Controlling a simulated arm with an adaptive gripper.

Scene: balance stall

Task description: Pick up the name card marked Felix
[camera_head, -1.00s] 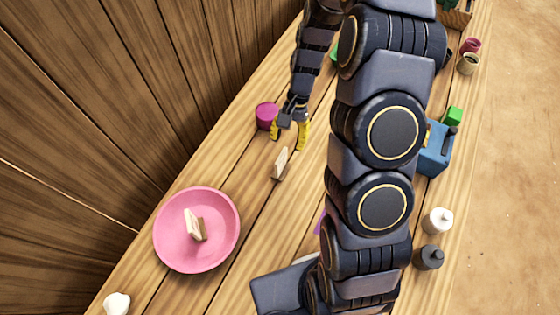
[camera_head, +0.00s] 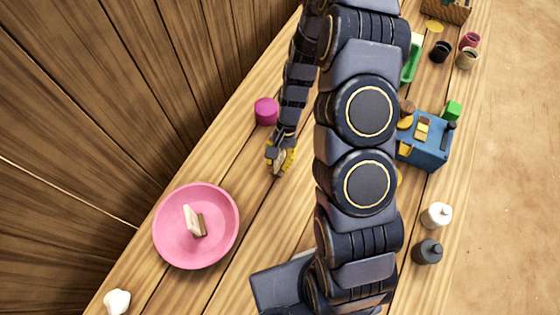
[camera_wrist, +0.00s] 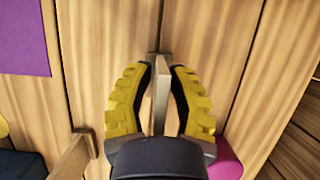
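A pale name card (camera_wrist: 160,100) stands edge-on between the two yellow-and-black fingers of my gripper (camera_wrist: 161,72) in the wrist view. The fingers are close to its two faces; I cannot tell whether they press on it. In the head view my gripper (camera_head: 282,163) is low over the table, right of and above the pink bowl, and mostly covers this card. A second pale card with a brown foot (camera_head: 193,220) stands in the pink bowl (camera_head: 172,248). No name is readable on either card.
A magenta cylinder (camera_head: 266,111) stands just behind my gripper. Another wooden piece (camera_wrist: 74,158) shows at the wrist view's lower left. A blue box (camera_head: 428,155), a white bottle (camera_head: 436,215) and a dark bottle (camera_head: 428,252) stand right of my arm. A wooden wall (camera_head: 130,90) borders the left.

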